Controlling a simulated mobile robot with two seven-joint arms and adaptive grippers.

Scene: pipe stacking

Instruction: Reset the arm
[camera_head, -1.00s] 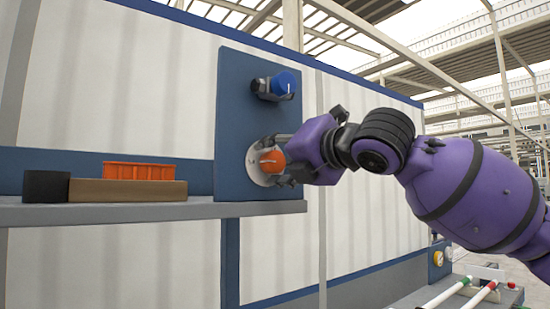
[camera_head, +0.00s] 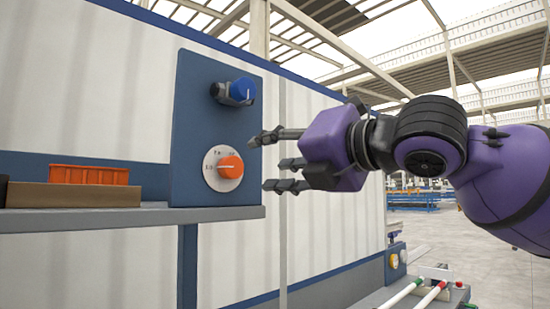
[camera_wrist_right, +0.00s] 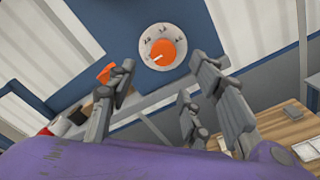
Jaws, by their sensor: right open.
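My right gripper (camera_head: 272,162) is open and empty, its grey fingers spread, just to the right of the blue panel (camera_head: 190,135). An orange knob (camera_head: 231,167) on a white round dial (camera_head: 211,180) sits on the panel, left of the fingertips and apart from them. In the right wrist view the orange knob (camera_wrist_right: 160,52) shows beyond the open fingers (camera_wrist_right: 165,85), with nothing between them. A blue knob (camera_head: 243,90) is higher on the panel. My purple right arm reaches in from the right. My left gripper is not in view.
A grey shelf (camera_head: 130,217) runs left of the panel and holds an orange bin (camera_head: 88,175) and a brown block (camera_head: 75,195). Pipes with red and green ends (camera_head: 420,292) lie at the lower right. Open floor shows behind my arm.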

